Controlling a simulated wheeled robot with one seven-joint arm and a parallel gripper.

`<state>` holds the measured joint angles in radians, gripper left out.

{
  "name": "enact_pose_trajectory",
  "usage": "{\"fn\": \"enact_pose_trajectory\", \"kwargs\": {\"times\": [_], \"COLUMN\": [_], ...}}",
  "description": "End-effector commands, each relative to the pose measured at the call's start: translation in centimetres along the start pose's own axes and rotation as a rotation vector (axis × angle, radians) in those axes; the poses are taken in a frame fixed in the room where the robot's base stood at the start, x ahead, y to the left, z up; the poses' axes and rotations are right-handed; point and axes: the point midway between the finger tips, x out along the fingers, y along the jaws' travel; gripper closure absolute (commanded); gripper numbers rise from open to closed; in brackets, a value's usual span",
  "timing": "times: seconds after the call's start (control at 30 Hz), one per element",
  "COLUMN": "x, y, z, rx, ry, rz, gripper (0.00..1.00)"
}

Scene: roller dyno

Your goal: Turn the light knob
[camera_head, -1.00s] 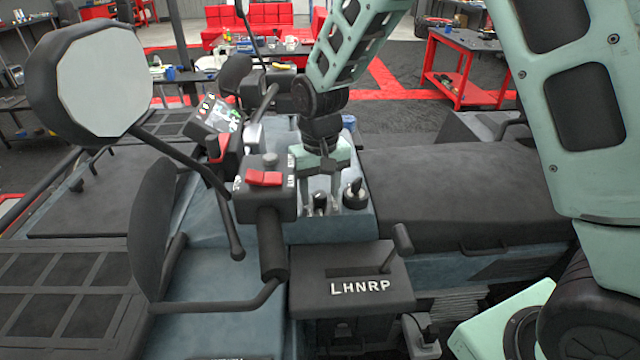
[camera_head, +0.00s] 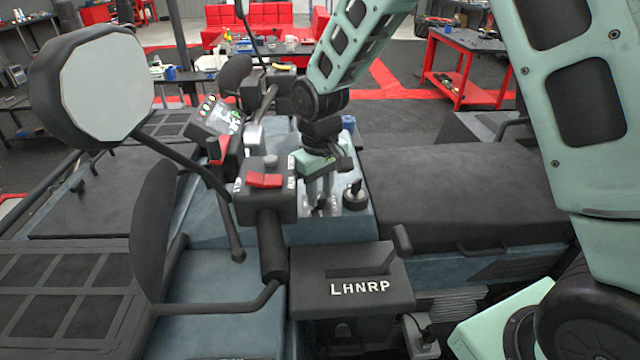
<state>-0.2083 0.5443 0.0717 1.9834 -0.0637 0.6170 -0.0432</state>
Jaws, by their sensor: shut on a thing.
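My gripper (camera_head: 321,200) points down at the small metal panel (camera_head: 338,211) on the vehicle's console. Its fingers are close together and shut on the light knob, which they almost wholly hide. Another black knob or key switch (camera_head: 355,194) stands upright on the same panel, just right of the fingers and apart from them.
A black handlebar box with a red switch (camera_head: 265,180) sits close left of the fingers. A gear selector box marked LHNRP (camera_head: 352,292) with a lever (camera_head: 402,240) is nearer. A dark seat (camera_head: 455,190) lies right, and a round mirror (camera_head: 95,85) rises at left.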

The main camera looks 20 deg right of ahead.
Motion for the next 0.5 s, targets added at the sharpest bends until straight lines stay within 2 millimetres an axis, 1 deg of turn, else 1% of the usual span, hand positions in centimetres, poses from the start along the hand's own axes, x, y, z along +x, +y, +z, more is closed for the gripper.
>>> {"fn": "enact_pose_trajectory", "kwargs": {"times": [0.2,0.5], "x": [-0.20,-0.16], "y": [0.04,0.03], "z": [-0.06,-0.08], "rx": [-0.178,-0.356], "ry": [0.002,0.002], "rz": [0.000,0.001], "gripper": [0.94,0.94]}}
